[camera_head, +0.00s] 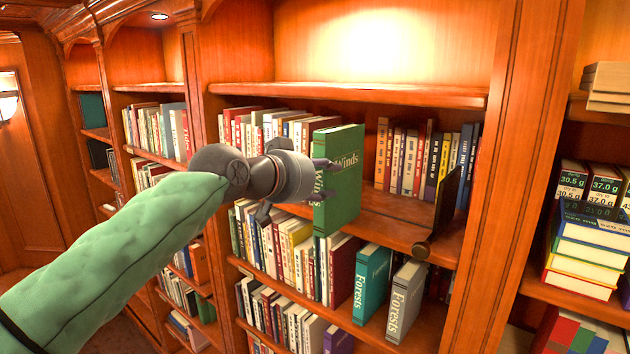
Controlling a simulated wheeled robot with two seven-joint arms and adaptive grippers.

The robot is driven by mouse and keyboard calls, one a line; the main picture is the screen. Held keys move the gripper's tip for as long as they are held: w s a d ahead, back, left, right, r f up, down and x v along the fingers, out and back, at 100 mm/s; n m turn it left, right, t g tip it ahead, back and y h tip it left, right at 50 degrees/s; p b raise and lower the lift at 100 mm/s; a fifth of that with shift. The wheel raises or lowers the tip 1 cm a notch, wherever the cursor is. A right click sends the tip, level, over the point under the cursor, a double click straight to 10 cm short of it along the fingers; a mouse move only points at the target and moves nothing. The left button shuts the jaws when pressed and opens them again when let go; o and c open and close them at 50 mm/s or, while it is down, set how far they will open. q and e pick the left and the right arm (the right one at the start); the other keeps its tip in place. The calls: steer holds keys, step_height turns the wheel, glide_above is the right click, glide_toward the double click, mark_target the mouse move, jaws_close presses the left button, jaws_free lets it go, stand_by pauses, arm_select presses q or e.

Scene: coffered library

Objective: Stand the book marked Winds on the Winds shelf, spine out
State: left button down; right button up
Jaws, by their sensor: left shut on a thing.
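The green book marked Winds (345,187) is upright in front of the middle bookcase, at the height of the shelf with a gap in its row. My left gripper (322,180) is shut on the book from the left. The shelf (400,215) behind it holds books on both sides of a bare stretch. I cannot tell whether the book touches the shelf. No label naming this shelf is readable. My right gripper is not in view.
Below are a teal Forests book (371,285) and a grey Forests book (405,302). A wooden upright (510,170) bounds the right side. Stacked books (582,255) lie beyond it.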

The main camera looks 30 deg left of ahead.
arm_select(q)
steer(key=shift+w+d+p, duration=0.15)
steer(key=shift+w+p, duration=0.3)
steer(key=shift+w, duration=1.6)
steer(key=shift+w+d+p, duration=0.1)
steer(key=shift+w+p, duration=0.35)
steer(key=shift+w, duration=1.55)
steer(key=shift+r+p+x, duration=0.2)
steer(key=shift+p+x, duration=0.05)
steer(key=shift+x, duration=0.6)
steer(key=shift+r+p+x, duration=0.15)
steer(key=shift+p+x, duration=0.1)
steer(key=shift+x, duration=0.6)
steer(key=shift+r+p+x, duration=0.2)
steer(key=shift+p+x, duration=0.05)
steer(key=shift+x, duration=0.6)
steer(key=shift+w+f, duration=0.15)
steer(key=shift+f, duration=0.15)
steer(key=c, duration=0.6)
jaws_free()
steer(key=shift+d, duration=0.1)
steer(key=shift+f, duration=0.2)
glide_toward(359, 169)
steer(key=shift+s+a+r, duration=0.2)
steer(key=shift+s+a, duration=0.15)
